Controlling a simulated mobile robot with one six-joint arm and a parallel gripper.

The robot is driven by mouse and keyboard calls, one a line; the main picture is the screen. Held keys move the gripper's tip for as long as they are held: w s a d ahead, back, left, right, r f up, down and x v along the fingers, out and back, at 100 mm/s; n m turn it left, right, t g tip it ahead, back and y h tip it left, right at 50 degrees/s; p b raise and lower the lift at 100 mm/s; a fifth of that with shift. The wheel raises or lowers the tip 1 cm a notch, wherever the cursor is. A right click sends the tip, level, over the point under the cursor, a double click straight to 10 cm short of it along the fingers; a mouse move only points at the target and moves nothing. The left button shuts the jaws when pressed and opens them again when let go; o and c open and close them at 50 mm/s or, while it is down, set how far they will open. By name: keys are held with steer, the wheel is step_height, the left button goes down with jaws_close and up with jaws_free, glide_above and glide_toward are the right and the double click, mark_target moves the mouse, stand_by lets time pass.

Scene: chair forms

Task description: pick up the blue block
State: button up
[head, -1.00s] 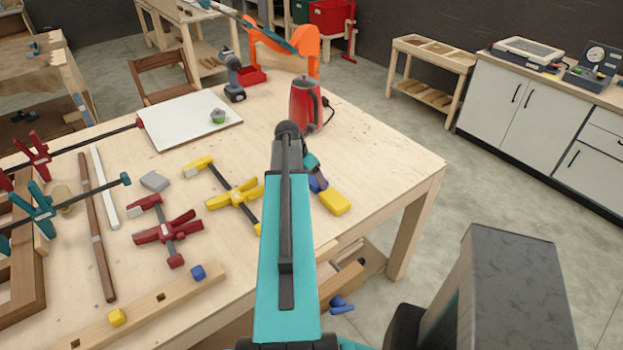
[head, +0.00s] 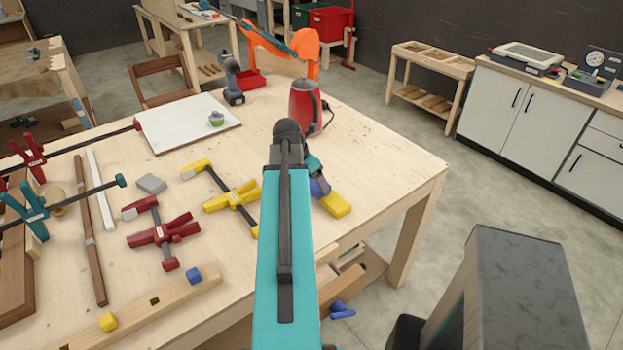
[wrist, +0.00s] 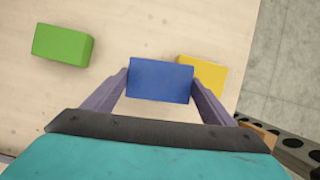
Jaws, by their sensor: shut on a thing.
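The blue block (wrist: 160,80) is between the fingers of my gripper (wrist: 161,78) in the wrist view, and the fingers are shut on its two sides. In the head view the blue block (head: 319,187) shows just right of my arm, in front of the yellow block (head: 335,204). In the wrist view the blue block hides part of the yellow block (wrist: 203,74). Whether it is clear of the tabletop is hard to tell. My arm hides most of the gripper in the head view.
A green block (wrist: 62,45) lies on the table to the left in the wrist view. A red kettle (head: 304,103) stands behind the gripper. Yellow (head: 233,197) and red clamps (head: 163,232) lie left of my arm. The table's right edge is near.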

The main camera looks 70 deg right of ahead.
mark_target(318, 197)
steer(key=a, duration=0.1)
steer(key=s+a, duration=0.1)
steer(key=a, duration=0.1)
steer(key=s+a+b, duration=0.1)
steer(key=shift+s+a+r, duration=0.1)
steer(key=shift+a+r, duration=0.1)
steer(key=shift+s+a+f+b, duration=0.1)
steer(key=shift+b, duration=1)
steer(key=b, duration=0.4)
steer(key=shift+s+a, duration=0.15)
steer(key=shift+a, duration=0.15)
steer(key=b, duration=0.3)
steer(key=shift+s+a+b, duration=0.2)
steer(key=shift+a+b, duration=0.1)
steer(key=shift+a, duration=0.1)
steer(key=shift+s+a+b, duration=0.15)
steer(key=shift+a+b, duration=0.2)
steer(key=shift+b, duration=0.9)
steer(key=shift+s+a+r+b, duration=0.2)
steer(key=shift+s+a+b, duration=0.15)
steer(key=shift+a+b, duration=0.45)
steer(key=shift+s+a+r+b, duration=0.15)
steer(key=shift+s+a+b, duration=0.25)
steer(key=shift+b, duration=0.7)
steer(key=shift+w+a, duration=0.1)
